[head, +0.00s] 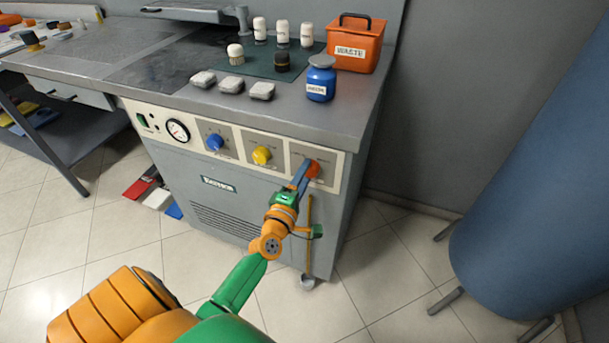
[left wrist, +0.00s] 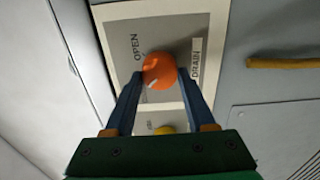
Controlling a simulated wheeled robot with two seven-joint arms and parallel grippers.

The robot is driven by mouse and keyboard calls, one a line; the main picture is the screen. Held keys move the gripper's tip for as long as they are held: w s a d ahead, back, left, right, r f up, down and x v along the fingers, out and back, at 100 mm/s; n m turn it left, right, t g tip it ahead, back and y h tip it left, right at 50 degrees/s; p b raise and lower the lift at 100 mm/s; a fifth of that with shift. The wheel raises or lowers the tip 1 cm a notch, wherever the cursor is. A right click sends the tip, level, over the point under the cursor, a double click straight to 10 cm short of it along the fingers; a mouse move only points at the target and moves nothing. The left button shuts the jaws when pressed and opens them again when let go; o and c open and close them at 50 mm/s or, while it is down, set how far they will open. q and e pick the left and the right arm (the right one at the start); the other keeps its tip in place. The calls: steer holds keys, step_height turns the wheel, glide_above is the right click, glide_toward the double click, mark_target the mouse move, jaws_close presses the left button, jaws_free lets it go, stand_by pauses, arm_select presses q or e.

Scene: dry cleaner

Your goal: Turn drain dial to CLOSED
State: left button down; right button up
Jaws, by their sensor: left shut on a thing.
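The orange drain dial (head: 312,168) is at the right end of the white control panel on the front of the grey cabinet. In the left wrist view the orange dial (left wrist: 160,70) fills the space between my fingertips. The sideways words OPEN and DRAIN show beside it; I cannot see a CLOSED label. A short white mark sits on the dial's lower left part in that view. My left gripper (head: 303,174) is at the dial, and its two blue fingers (left wrist: 157,76) are shut on the dial's sides. My right gripper is not in view.
A yellow dial (head: 262,155), a blue dial (head: 215,142) and a gauge (head: 177,130) are left of the drain dial. A yellow rod (head: 309,235) hangs below it. Bottles, pads and an orange waste bin (head: 356,43) stand on top. A large blue cylinder (head: 540,190) stands right.

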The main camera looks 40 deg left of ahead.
arm_select(q)
steer(key=shift+c, duration=1.2)
jaws_free()
steer(key=v, duration=0.7)
